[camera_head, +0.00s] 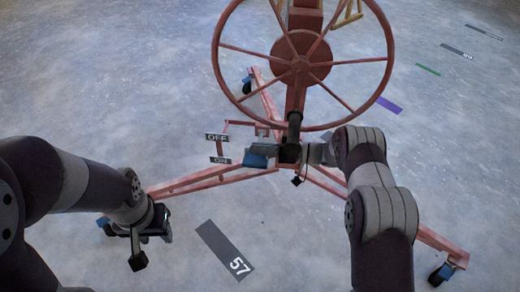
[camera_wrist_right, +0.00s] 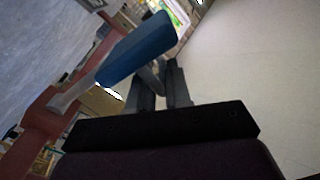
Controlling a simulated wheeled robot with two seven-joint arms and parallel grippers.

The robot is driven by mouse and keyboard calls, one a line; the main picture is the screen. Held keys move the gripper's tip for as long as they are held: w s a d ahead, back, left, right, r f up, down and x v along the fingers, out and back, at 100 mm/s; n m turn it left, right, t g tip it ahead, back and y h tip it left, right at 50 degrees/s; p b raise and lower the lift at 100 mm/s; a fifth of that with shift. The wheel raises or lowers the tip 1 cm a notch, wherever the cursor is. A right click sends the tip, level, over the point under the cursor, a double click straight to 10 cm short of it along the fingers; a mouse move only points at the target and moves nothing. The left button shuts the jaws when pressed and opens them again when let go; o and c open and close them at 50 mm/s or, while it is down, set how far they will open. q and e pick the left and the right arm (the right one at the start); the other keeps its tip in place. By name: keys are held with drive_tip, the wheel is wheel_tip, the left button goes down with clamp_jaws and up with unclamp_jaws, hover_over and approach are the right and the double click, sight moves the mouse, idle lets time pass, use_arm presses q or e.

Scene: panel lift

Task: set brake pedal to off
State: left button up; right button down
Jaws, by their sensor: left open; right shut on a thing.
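The blue brake pedal (camera_head: 257,160) sits low on the red lift frame in the head view. It lies right of the ON label (camera_head: 220,160), about level with it and lower than the OFF label (camera_head: 217,138). My right gripper (camera_head: 264,150) is at the pedal and shut on it; the gripper partly covers it. In the right wrist view the blue pedal (camera_wrist_right: 138,48) slants up past the dark fingers of my right gripper (camera_wrist_right: 160,75). The exact contact is hard to see. My left gripper (camera_head: 148,240) is open and empty, low at the left, away from the pedal.
The lift's large red handwheel (camera_head: 300,64) stands above the pedal. Red legs (camera_head: 208,180) spread over the floor, with casters (camera_head: 440,273) at their ends. A floor marker reading 57 (camera_head: 224,248) lies in front. Open floor surrounds the lift.

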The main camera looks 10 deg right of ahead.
drive_tip(key=shift+d+r, duration=0.15)
drive_tip(key=shift+d, duration=0.1)
drive_tip(key=c, duration=1.4)
unclamp_jaws()
drive_tip(key=shift+w, duration=0.1)
drive_tip(key=shift+o, duration=1)
drive_tip(key=shift+d, duration=0.1)
drive_tip(key=p+v, duration=0.3)
drive_tip(key=v, duration=0.9)
drive_tip(key=shift+d, duration=0.35)
drive_tip(key=shift+r, duration=0.1)
